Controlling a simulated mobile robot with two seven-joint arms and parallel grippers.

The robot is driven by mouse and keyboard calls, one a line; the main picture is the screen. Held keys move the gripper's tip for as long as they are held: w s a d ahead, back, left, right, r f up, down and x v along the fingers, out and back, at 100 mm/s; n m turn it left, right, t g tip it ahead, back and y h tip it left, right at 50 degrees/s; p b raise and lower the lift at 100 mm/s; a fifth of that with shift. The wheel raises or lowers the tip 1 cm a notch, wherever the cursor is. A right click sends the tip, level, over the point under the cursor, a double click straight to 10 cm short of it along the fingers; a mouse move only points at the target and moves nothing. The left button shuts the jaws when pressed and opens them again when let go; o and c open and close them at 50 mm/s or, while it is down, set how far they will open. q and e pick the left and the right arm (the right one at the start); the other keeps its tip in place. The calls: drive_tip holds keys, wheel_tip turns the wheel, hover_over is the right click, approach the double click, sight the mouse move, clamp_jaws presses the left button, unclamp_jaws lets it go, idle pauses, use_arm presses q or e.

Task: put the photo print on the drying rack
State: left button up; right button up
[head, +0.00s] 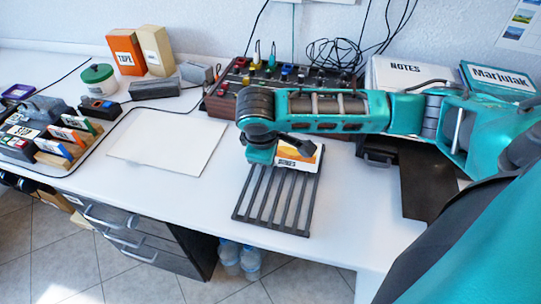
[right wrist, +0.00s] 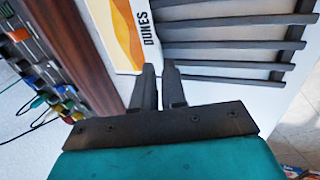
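The photo print (head: 300,157) is a small white-bordered card with an orange dune picture and the word DUNES. It appears to lie flat over the far end of the dark slatted drying rack (head: 246,216). In the right wrist view the print (right wrist: 122,30) covers the slat ends beside the bare rack slats (right wrist: 235,47). My right gripper (right wrist: 158,66) points down at the print's edge. Its two fingers stand a narrow gap apart, with nothing visible between them. In the head view the wrist (head: 262,150) hides the fingertips and part of the print. My left gripper is not in view.
A blank white board (head: 167,139) lies left of the rack. A mixer-like box with coloured knobs (head: 225,90) stands behind. A NOTES box (head: 403,72) and a Marjulak box (head: 497,80) stand at the back right. The table front beside the rack is clear.

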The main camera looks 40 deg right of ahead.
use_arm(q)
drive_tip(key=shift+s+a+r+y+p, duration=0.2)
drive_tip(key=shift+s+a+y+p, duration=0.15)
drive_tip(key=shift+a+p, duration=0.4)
use_arm(e)
drive_tip(key=v, duration=0.8)
drive_tip(key=shift+r, duration=0.25)
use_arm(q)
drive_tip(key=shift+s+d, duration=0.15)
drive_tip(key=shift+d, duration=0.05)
use_arm(e)
drive_tip(key=shift+s+a, duration=0.1)
drive_tip(key=shift+s, duration=0.05)
